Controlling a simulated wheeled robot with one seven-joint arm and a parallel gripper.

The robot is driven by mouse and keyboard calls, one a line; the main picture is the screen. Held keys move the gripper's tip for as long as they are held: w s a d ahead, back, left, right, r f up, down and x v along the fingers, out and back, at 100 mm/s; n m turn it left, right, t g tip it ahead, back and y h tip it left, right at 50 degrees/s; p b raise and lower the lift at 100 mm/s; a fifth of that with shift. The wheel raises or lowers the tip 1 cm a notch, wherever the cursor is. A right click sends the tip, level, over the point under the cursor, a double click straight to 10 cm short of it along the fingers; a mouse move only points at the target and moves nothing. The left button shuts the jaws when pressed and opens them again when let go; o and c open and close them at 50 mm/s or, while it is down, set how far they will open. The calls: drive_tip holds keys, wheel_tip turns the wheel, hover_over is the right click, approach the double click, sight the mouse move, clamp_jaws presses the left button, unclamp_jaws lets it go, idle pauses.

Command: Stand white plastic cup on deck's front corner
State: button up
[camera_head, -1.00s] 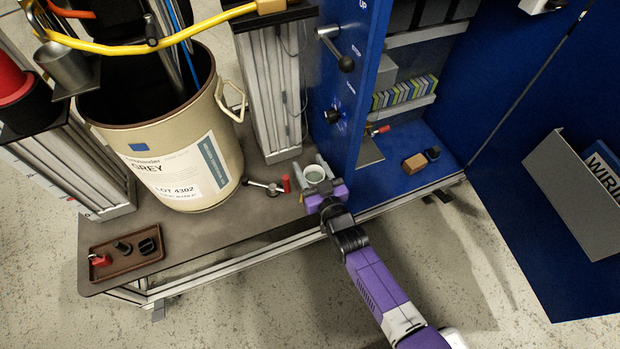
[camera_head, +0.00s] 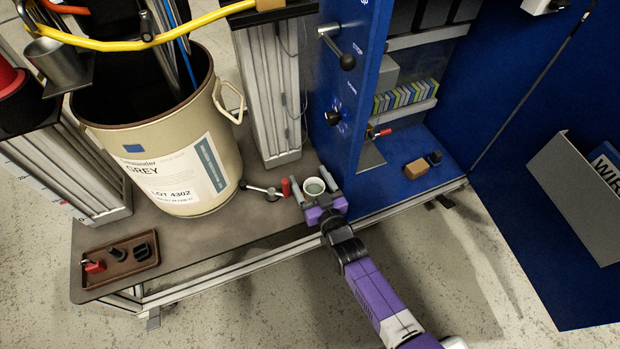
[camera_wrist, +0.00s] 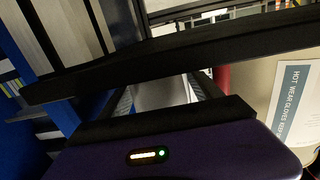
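The white plastic cup (camera_head: 314,187) is between the two fingers of my gripper (camera_head: 312,185) in the head view, with its open top facing up. The fingers lie against its sides, so my gripper appears shut on it. In the wrist view, a pale patch of the cup (camera_wrist: 160,93) shows between the fingers; the rest is hidden by the gripper. The cup is over the right part of the grey-brown deck (camera_head: 215,242), beside the blue cabinet. I cannot tell whether its base touches the deck. The deck's front left corner is beside a brown tray.
A large cream drum (camera_head: 165,150) stands on the deck, left of my gripper. A red-tipped piece (camera_head: 285,187) and a valve-like handle (camera_head: 262,191) lie close to the cup. The brown tray (camera_head: 140,268) holds small parts. The blue panel (camera_head: 345,110) rises just right. Deck between tray and gripper is clear.

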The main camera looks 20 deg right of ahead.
drive_tip(key=shift+r, duration=0.15)
drive_tip(key=shift+s+p, duration=0.25)
drive_tip(key=shift+p, duration=0.1)
drive_tip(key=s+p, duration=0.3)
drive_tip(key=s, duration=0.8)
drive_tip(key=shift+s+r, duration=0.25)
drive_tip(key=shift+r, duration=0.05)
